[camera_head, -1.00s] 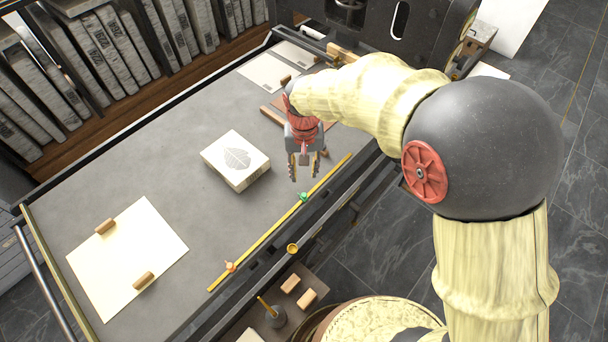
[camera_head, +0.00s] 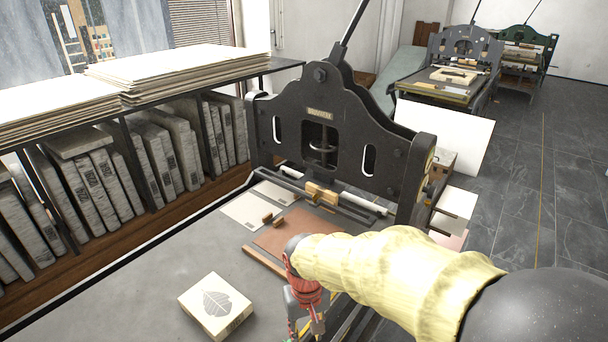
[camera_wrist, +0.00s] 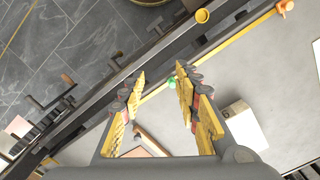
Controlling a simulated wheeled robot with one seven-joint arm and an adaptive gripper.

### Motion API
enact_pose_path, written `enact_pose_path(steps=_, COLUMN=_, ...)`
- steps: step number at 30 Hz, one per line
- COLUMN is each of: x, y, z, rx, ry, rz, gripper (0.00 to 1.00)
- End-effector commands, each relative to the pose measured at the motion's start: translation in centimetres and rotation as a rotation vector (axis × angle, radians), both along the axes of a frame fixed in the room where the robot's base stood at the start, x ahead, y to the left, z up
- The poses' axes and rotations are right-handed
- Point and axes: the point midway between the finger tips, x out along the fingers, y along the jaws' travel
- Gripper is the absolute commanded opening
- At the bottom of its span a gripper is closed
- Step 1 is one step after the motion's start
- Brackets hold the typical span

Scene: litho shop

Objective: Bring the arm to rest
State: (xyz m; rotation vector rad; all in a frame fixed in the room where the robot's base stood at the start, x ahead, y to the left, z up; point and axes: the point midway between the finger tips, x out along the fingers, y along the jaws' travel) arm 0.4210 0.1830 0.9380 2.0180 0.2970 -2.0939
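My gripper (camera_head: 306,322) hangs pointing down over the right edge of the grey press bed (camera_head: 140,290), at the bottom of the head view. Its tips are cut off there. In the wrist view my gripper (camera_wrist: 161,76) has its two yellow fingers spread apart, with nothing between them. My pale yellow arm (camera_head: 395,278) reaches in from the lower right. A cream block with a leaf picture (camera_head: 215,305) lies on the bed to the left of the gripper, apart from it. Its white side also shows in the wrist view (camera_wrist: 243,122).
The black press frame (camera_head: 335,140) stands behind the bed. A brown board (camera_head: 288,230) and pale sheets (camera_head: 258,203) lie before it. A yellow strip (camera_wrist: 245,28) with a green piece (camera_wrist: 176,82) and an orange piece (camera_wrist: 285,6) runs along the bed edge. Shelves (camera_head: 120,185) line the left.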

Motion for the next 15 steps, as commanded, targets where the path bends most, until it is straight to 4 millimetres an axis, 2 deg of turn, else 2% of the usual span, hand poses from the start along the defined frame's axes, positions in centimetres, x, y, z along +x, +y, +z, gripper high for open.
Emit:
enact_pose_path(steps=1, x=-0.8, y=-1.3, z=1.5, rx=0.009, ry=-0.018, rz=-0.003, gripper=0.32)
enact_pose_path(steps=9, x=-6.0, y=-8.7, z=8.8, rx=0.055, ry=-0.161, rz=-0.043, gripper=0.32)
enact_pose_path(steps=15, x=-10.3, y=-13.8, z=13.0, rx=0.078, ry=-0.317, rz=-0.137, gripper=0.32)
